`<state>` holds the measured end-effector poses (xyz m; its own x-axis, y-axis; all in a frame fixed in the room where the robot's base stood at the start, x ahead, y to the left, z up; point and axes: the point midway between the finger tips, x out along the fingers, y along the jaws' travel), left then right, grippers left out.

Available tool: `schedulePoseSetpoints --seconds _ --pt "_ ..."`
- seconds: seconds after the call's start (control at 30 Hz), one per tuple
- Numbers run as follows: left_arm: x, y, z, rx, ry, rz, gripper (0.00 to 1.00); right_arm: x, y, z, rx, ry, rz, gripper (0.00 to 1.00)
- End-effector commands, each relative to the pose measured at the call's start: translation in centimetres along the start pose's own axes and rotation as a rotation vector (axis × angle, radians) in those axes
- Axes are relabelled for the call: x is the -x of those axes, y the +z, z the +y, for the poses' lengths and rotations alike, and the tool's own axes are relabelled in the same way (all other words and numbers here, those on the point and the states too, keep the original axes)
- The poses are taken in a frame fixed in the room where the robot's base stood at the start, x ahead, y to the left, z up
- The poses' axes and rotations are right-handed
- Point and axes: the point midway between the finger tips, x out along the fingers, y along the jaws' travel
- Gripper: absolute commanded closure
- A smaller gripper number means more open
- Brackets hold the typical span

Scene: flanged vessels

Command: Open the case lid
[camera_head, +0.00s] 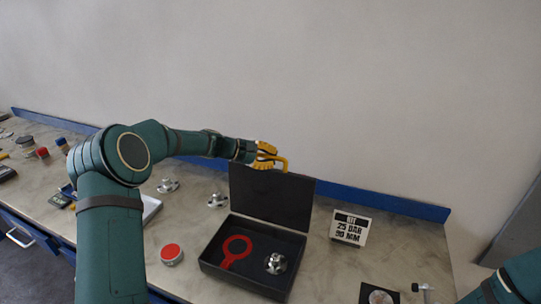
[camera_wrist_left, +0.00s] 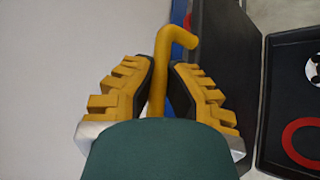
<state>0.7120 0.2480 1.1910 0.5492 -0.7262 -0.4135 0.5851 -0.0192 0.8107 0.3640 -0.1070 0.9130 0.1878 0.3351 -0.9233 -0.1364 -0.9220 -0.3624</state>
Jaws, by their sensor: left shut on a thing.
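The black case (camera_head: 207,262) lies on the bench with its lid (camera_head: 272,198) standing up at the back, roughly upright. A red ring-shaped tool (camera_head: 234,250) and a metal flanged part (camera_head: 276,264) lie inside. My left gripper (camera_head: 264,157) is behind the lid's top edge, shut on a yellow bent rod (camera_head: 284,164). In the left wrist view the rod (camera_wrist_left: 176,42) stands between the fingers (camera_wrist_left: 160,90), its bent end pointing toward the lid (camera_wrist_left: 228,85). I cannot tell whether the rod touches the lid. My right gripper is out of view.
A sign (camera_head: 350,228) stands right of the case. A red-topped round tin (camera_head: 171,254) and metal flanged parts (camera_head: 217,200) are at left. A blue rail (camera_head: 385,201) and wall border the back.

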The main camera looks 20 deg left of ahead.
Motion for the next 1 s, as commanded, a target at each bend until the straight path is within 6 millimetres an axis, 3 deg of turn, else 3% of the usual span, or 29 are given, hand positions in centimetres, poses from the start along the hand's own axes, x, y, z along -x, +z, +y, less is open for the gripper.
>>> schedulePoseSetpoints --seconds 0.03,0.37,0.4,0.47,0.77,1.0 --pt "-0.2 -0.1 -0.7 0.007 -0.012 -0.001 1.0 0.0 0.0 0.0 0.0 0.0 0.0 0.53" --pt "-0.2 -0.2 -0.9 0.01 -0.016 -0.001 1.0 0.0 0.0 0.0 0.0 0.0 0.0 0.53" --pt "-0.2 -0.2 -0.9 0.01 -0.016 -0.001 0.76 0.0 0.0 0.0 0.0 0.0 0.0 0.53" --pt "-0.2 -0.2 -0.9 0.01 -0.015 -0.001 0.55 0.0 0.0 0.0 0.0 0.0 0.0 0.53" --pt "-0.1 -0.3 -0.9 0.011 -0.016 0.0 0.54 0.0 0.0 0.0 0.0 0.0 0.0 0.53" --pt "3.0 -0.4 -0.8 0.01 -0.012 0.007 0.54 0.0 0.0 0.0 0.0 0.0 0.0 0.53"
